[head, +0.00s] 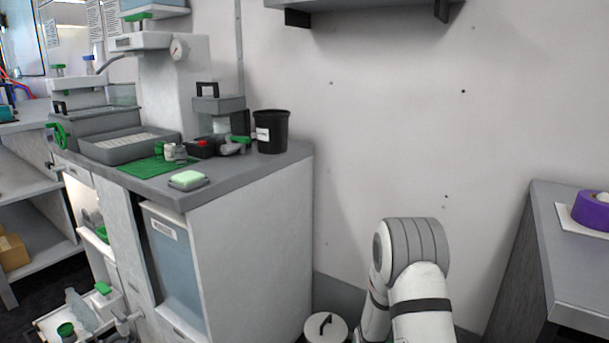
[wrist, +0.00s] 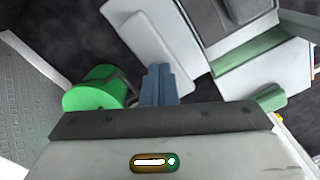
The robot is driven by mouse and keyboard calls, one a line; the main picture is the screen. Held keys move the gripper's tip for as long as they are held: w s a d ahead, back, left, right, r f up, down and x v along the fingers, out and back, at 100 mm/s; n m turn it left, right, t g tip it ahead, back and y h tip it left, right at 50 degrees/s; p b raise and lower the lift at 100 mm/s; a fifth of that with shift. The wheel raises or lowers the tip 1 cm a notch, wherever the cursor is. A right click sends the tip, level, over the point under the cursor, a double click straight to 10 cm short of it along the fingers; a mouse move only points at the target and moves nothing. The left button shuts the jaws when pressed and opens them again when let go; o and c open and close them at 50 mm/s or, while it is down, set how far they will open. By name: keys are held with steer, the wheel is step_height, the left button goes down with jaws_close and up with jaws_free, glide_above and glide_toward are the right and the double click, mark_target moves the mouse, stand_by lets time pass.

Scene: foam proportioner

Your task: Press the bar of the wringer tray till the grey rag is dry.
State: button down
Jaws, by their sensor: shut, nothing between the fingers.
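My gripper (wrist: 160,84) is in the wrist view with its blue-grey fingers shut and empty. A green cylinder (wrist: 94,92) is just left of the fingertips, and pale plates (wrist: 155,40) lie beyond them. A green bar-like strip (wrist: 248,56) crosses the pale parts at the right. I cannot tell whether these belong to the wringer tray. In the head view, a pale tray-like unit with green knobs (head: 66,330) stands low at the bottom left, partly cut off. I cannot make out the grey rag in either view. My gripper is out of the head view.
The grey counter (head: 245,172) holds a grey tray (head: 112,151), a green mat (head: 140,167), a black bucket (head: 272,132) and a green-topped dish (head: 187,180). A lidded white bin (head: 325,328) stands on the floor. A second bench (head: 565,255) is at the right.

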steer(key=shift+f+b, duration=1.3)
steer(key=shift+f, duration=0.7)
steer(key=shift+r, duration=0.2)
step_height(320, 180, up, 10)
steer(key=p, duration=0.7)
stand_by(0.5)
steer(key=s+r+m+t+p, duration=0.1)
steer(key=s+r+p, duration=0.5)
steer(key=r, duration=1.1)
steer(key=s+r+m+p, duration=0.1)
steer(key=r+p, duration=0.8)
steer(key=r, duration=0.7)
steer(key=s+r+m+t+p, duration=0.1)
steer(key=s+r+p, duration=0.5)
steer(key=r, duration=1.1)
steer(key=s+r+m+p, duration=0.1)
steer(key=s+r+p, duration=0.3)
steer(key=r, duration=0.3)
steer(key=s+r+m+p, duration=0.1)
steer(key=s+r+p, duration=0.3)
steer(key=r+p, duration=0.2)
steer(key=shift+a+r+t+p, duration=0.15)
steer(key=shift+r+t+p, duration=0.2)
steer(key=shift+r, duration=0.45)
